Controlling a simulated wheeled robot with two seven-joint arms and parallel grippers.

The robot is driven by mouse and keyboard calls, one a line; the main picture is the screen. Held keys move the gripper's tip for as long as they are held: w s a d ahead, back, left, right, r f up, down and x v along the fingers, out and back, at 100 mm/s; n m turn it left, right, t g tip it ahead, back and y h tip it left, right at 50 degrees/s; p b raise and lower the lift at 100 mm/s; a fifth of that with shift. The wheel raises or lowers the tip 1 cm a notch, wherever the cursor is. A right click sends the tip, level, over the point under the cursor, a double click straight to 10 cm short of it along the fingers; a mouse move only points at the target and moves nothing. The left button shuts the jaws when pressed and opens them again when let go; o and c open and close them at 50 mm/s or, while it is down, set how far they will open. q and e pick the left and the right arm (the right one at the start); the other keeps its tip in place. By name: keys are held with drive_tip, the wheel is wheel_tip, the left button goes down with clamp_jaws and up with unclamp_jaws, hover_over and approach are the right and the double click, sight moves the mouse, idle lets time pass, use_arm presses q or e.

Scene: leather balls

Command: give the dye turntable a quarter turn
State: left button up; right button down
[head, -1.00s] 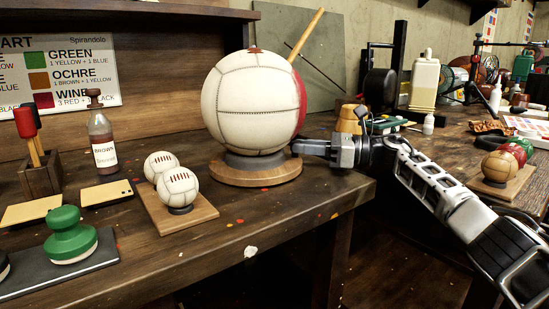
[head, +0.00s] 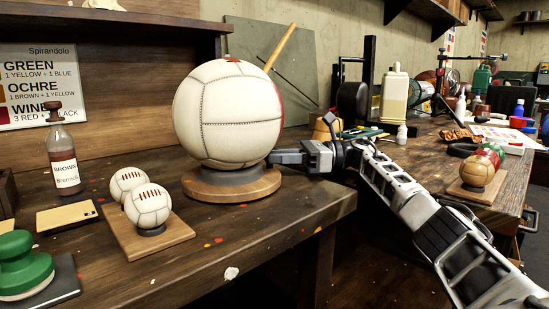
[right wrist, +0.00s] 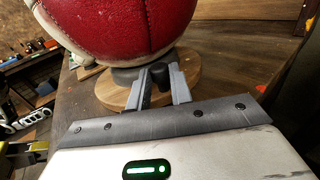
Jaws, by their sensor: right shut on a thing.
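The dye turntable is a round wooden disc (head: 215,192) with a dark grey cup (head: 225,172) on it. A large cream ball (head: 225,115) sits in the cup, with a thin red strip at its right edge. My right gripper (head: 280,157) is low at the ball's right side, beside the cup. In the right wrist view the ball's red panel (right wrist: 120,25) faces me above the wooden disc (right wrist: 195,92). The right fingers (right wrist: 157,88) are shut on a dark piece at the cup's near side, largely hidden between them. My left gripper is not in view.
Two small white balls (head: 148,207) stand on a wooden board (head: 165,237) left of the turntable. A brown dye bottle (head: 66,160) and a green round-handled tool (head: 25,265) are farther left. A second bench (head: 420,165) with a brown-and-red ball (head: 478,168) is at right.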

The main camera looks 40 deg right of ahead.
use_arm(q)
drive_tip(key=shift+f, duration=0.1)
use_arm(e)
drive_tip(key=c, duration=1.3)
unclamp_jaws()
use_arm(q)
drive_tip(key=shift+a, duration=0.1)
use_arm(e)
drive_tip(key=shift+o, duration=0.2)
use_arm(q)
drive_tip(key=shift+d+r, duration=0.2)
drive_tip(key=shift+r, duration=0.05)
use_arm(e)
drive_tip(key=v, duration=1.2)
